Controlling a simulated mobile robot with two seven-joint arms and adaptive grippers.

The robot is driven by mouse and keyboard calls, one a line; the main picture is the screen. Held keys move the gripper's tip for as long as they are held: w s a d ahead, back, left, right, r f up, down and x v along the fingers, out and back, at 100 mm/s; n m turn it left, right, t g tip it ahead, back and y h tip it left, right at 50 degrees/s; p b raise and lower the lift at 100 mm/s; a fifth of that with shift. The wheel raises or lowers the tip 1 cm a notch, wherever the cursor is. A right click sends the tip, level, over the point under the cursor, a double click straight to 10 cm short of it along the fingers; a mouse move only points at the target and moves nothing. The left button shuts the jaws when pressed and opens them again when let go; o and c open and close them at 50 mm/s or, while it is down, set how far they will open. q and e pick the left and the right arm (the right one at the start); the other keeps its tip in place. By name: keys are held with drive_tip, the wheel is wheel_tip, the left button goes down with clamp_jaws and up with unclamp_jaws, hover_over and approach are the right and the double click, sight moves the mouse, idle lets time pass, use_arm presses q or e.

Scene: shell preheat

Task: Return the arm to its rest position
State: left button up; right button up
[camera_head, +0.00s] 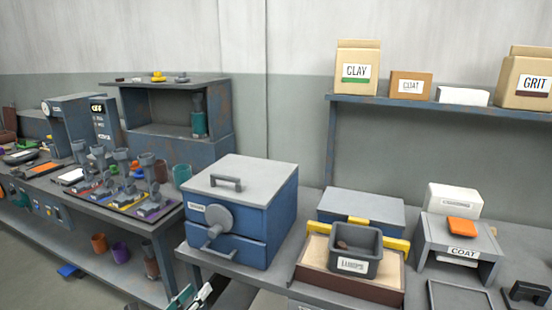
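My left gripper (197,290) shows at the bottom edge, in front of the bench and below the blue furnace. Its two fingertips look apart with nothing between them; the rest of it is cut off by the frame. My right gripper is not in view. The blue furnace (228,220) has a grey lid with a handle, and its front looks closed. A dark grey labelled bin (355,265) holds a small brown lump and stands on a tray with a yellow bar.
A grey COAT stand (436,237) bears an orange block (463,226). A dark bracket (527,292) lies at lower right. The wall shelf (440,104) holds CLAY, COAT and GRIT packages. The left bench (150,222) carries several tools and cups. The floor at lower left is mostly clear.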

use_arm(q)
drive_tip(key=s+d+f+n+g, duration=0.1)
drive_tip(key=s+f+n, duration=0.5)
drive_tip(key=s+n, duration=0.2)
drive_tip(key=s+d+f+n+g+y, duration=0.1)
drive_tip(key=s+f+n+g, duration=0.1)
drive_tip(key=s+f+n, duration=0.4)
drive_tip(key=s+d+f+n+g+y, duration=0.1)
drive_tip(key=s+f+n, duration=0.5)
drive_tip(key=s+n, duration=0.6)
drive_tip(key=d+n+g, duration=0.1)
drive_tip(key=n, duration=0.3)
